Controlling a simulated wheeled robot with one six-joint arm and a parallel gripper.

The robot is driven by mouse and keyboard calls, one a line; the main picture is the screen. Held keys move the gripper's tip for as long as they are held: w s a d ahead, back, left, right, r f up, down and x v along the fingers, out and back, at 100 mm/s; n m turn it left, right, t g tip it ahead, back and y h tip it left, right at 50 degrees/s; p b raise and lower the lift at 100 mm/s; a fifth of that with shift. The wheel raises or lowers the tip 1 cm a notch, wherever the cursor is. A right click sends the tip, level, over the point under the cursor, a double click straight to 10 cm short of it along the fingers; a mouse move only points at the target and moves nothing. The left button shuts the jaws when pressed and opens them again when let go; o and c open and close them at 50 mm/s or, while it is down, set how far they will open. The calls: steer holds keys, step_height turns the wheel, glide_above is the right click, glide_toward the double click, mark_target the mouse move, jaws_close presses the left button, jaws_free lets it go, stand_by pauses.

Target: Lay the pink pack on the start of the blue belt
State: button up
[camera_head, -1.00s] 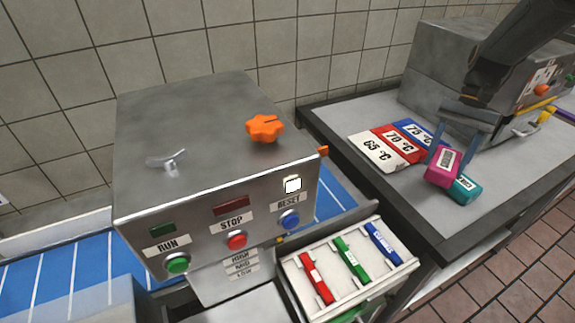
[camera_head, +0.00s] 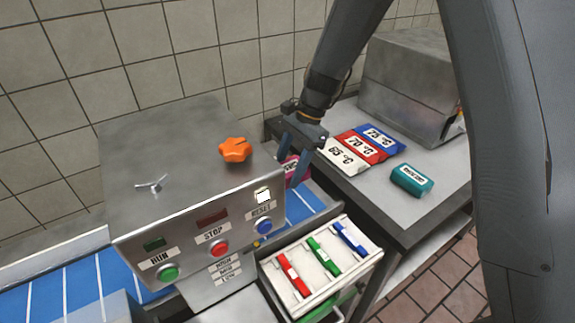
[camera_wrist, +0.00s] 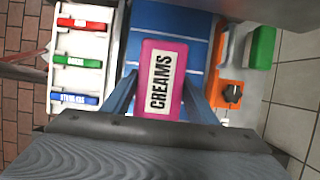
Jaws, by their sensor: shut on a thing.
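The pink pack (camera_head: 290,176) is held between the fingers of my gripper (camera_head: 295,162), behind the right edge of the steel machine, which partly hides it. I cannot tell whether the pack touches the belt.
The steel machine (camera_head: 170,140) has an orange knob (camera_head: 235,149) and RUN, STOP and RESET buttons. A white tray (camera_head: 329,279) with red, green and blue pieces stands in front. A teal pack (camera_head: 411,180) and temperature cards (camera_head: 367,144) lie on the grey side table (camera_head: 440,195).

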steer(key=shift+f+b, duration=3.35)
steer(key=shift+f, duration=1.05)
steer(key=o, duration=1.2)
steer(key=shift+r, duration=0.1)
steer(key=b+v, duration=0.1)
steer(key=v, duration=0.6)
steer(key=shift+d+r+b, duration=0.1)
steer(key=shift+r+b, duration=0.2)
